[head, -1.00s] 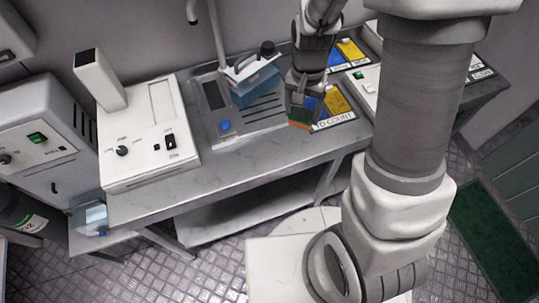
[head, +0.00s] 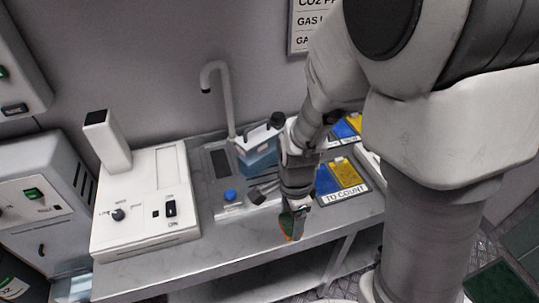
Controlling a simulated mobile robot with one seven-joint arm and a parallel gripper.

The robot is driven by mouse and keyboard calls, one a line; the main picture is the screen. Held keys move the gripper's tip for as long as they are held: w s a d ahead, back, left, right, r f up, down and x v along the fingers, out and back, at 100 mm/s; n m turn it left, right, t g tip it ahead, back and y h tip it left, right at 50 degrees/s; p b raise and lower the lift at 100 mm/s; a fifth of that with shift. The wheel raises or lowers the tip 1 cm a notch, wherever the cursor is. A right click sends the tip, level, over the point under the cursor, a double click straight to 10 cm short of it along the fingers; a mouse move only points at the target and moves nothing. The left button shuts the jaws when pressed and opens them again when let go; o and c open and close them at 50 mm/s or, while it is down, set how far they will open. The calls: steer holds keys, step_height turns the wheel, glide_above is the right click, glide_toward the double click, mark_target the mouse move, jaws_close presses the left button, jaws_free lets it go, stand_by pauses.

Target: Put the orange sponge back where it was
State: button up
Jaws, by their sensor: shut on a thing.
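My gripper (head: 293,208) points down and is shut on the orange sponge (head: 287,226), which has a green side. The sponge hangs upright between the fingers near the front edge of the bench. I cannot tell whether it touches the bench top (head: 250,242). It is left of the mat marked TO COUNT (head: 345,196) and right of the ribbed steel sink area (head: 228,209).
A tap (head: 227,100) rises behind the sink area, with a blue round cap (head: 230,195) in front. A white instrument (head: 145,205) fills the left bench.

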glide_above(274, 228)
step_height(274, 228, down, 4)
steer(key=shift+r+b, duration=0.15)
steer(key=shift+b, duration=0.15)
steer(key=shift+f+b, duration=0.45)
steer(key=shift+f, duration=1.55)
steer(key=shift+f, duration=0.1)
steer(key=shift+f, duration=0.15)
steer(key=o, duration=1.1)
steer(key=shift+o, duration=0.2)
